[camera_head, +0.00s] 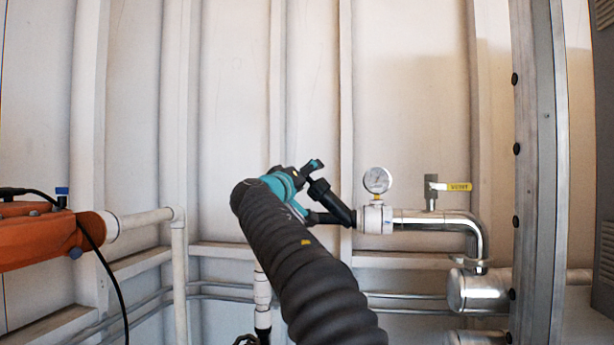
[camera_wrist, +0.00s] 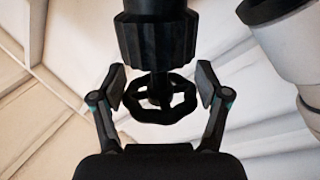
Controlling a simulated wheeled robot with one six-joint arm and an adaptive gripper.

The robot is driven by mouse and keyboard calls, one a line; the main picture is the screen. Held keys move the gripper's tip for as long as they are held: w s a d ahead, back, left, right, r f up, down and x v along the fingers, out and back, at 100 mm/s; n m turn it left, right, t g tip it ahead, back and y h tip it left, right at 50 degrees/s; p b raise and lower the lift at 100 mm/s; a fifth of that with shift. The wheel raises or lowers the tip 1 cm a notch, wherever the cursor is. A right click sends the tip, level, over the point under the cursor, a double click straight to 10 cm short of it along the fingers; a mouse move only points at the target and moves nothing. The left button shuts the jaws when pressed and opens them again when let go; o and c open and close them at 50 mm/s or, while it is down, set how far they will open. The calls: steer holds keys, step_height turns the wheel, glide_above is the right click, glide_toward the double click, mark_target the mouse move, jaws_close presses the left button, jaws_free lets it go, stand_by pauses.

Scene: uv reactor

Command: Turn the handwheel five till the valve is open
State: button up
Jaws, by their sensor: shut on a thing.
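A small black handwheel (camera_wrist: 159,117) with a lobed rim shows in the middle of the wrist view, below a ribbed black fitting (camera_wrist: 158,38). My gripper (camera_wrist: 160,88) has one finger pad on each side of the wheel and is shut on it by its rim. The pads look nearly upright, left and right of the rim. In the head view my arm hides much of the spot where it works. Dark parts near the arm's far end cannot be told apart clearly there. The valve's opening cannot be read from these views.
A pressure gauge (camera_head: 377,180) and a yellow-tagged lever (camera_head: 458,187) sit on the steel pipe (camera_head: 440,220) at right. An orange unit (camera_head: 45,238) with a black cable is at left. A grey post (camera_head: 535,170) stands at right. A pale pipe passes the wrist view's upper right.

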steer(key=n+y, duration=0.1)
steer(key=y, duration=0.1)
steer(key=n+g+y, duration=0.1)
steer(key=n+y, duration=0.1)
steer(key=y, duration=0.1)
steer(key=n+g+y, duration=0.1)
steer(key=y, duration=0.1)
steer(key=shift+a+f+n+y, duration=0.1)
steer(key=shift+f+n+y, duration=0.2)
steer(key=shift+f+n, duration=0.1)
steer(key=shift+g+y, duration=0.3)
steer(key=shift+a+f+n+g, duration=0.1)
steer(key=shift+f+n+g, duration=0.1)
steer(key=shift+n+g, duration=0.15)
steer(key=o, duration=0.9)
steer(key=shift+o, duration=0.5)
steer(key=shift+w+a, duration=0.1)
steer(key=shift+a, duration=0.05)
steer(key=shift+d+r, duration=0.2)
steer(key=shift+r, duration=0.05)
